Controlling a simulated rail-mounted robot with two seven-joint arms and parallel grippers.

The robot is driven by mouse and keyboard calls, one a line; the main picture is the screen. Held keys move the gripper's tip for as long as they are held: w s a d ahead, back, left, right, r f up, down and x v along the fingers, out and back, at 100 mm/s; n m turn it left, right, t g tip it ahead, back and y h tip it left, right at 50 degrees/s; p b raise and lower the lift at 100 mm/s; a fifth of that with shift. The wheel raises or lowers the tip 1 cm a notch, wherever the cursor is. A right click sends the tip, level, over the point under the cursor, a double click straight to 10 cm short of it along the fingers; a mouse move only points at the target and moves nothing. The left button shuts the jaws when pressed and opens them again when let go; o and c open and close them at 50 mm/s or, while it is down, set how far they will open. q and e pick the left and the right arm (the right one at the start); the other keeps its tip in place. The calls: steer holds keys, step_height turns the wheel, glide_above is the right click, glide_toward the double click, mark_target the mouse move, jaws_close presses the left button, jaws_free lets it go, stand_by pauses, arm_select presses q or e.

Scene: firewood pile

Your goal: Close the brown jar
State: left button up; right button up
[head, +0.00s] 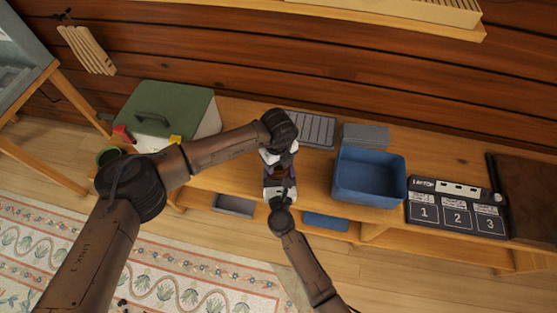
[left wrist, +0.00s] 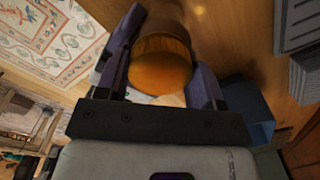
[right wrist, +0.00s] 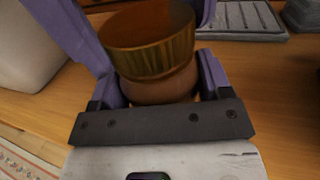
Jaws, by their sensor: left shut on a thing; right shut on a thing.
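The brown jar (head: 281,172) stands on the wooden bench between my two grippers. In the right wrist view the jar body (right wrist: 160,88) is brown, with a ribbed gold lid (right wrist: 150,42) on top of it. My right gripper (head: 280,187) is shut on the jar body from the front. My left gripper (head: 277,157) reaches in from behind and is shut on the lid, whose amber-gold face (left wrist: 162,62) shows between its fingers in the left wrist view. Whether the lid is fully seated cannot be told.
A blue bin (head: 370,178) stands to the right, with a grey ridged tray (head: 311,129) behind the jar. A green-lidded box (head: 170,108) is at the left. A numbered black panel (head: 457,218) lies further right. Bare bench surrounds the jar.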

arm_select(q)
steer(key=shift+c, duration=0.7)
steer(key=m, duration=0.4)
steer(key=shift+m, duration=0.3)
steer(key=m, duration=0.5)
steer(key=shift+m, duration=0.4)
steer(key=m, duration=0.4)
arm_select(e)
steer(key=shift+d, duration=0.1)
arm_select(q)
steer(key=m, duration=1.1)
steer(key=shift+f+m, duration=0.1)
steer(key=shift+m, duration=0.3)
steer(key=m, duration=1.4)
steer(key=o, duration=1.1)
step_height(320, 180, up, 12)
